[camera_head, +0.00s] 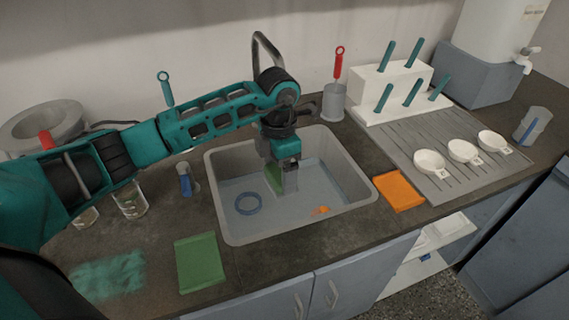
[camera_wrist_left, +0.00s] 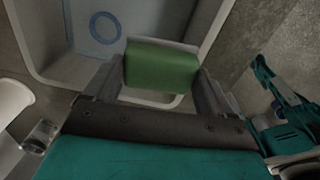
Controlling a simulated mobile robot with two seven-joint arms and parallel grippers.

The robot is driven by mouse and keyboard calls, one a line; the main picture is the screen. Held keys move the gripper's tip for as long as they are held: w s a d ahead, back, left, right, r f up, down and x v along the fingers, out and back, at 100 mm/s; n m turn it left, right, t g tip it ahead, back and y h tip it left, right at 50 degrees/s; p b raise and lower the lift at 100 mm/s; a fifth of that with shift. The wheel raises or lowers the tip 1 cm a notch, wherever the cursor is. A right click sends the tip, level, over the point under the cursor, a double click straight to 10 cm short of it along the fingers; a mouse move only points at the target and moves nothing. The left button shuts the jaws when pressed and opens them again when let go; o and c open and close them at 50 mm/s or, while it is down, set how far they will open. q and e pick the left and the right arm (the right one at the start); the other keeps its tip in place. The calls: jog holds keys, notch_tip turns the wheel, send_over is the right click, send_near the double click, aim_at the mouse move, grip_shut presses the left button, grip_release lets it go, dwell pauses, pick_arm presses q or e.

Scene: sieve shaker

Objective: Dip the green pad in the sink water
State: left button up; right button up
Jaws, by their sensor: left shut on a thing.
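The green pad (camera_head: 273,177) is gripped by my left gripper (camera_head: 284,182), which reaches down into the grey sink (camera_head: 221,205). In the left wrist view the green pad (camera_wrist_left: 162,68) sits between the two fingers of my left gripper (camera_wrist_left: 160,80), with the sink (camera_wrist_left: 75,73) beyond it. The sink's blue-grey water (camera_head: 275,212) shows below the rim. I cannot tell whether the pad's lower edge touches the water. My right gripper is not in view.
A blue ring (camera_head: 248,204) and a small orange thing (camera_head: 319,211) are in the sink. A grey drainboard (camera_head: 425,150) with white dishes stands further right. The faucet (camera_head: 262,42) rises behind.

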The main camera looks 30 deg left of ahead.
pick_arm(q)
jog(key=n, duration=0.2)
jog(key=shift+a+f+n, duration=0.1)
jog(key=shift+a+n, duration=0.2)
jog(key=shift+a, duration=0.1)
jog(key=shift+f, duration=0.6)
notch_tip(320, 180, down, 18)
jog(key=b, duration=0.9)
jog(key=shift+f+b, duration=0.7)
jog(key=shift+f, duration=0.05)
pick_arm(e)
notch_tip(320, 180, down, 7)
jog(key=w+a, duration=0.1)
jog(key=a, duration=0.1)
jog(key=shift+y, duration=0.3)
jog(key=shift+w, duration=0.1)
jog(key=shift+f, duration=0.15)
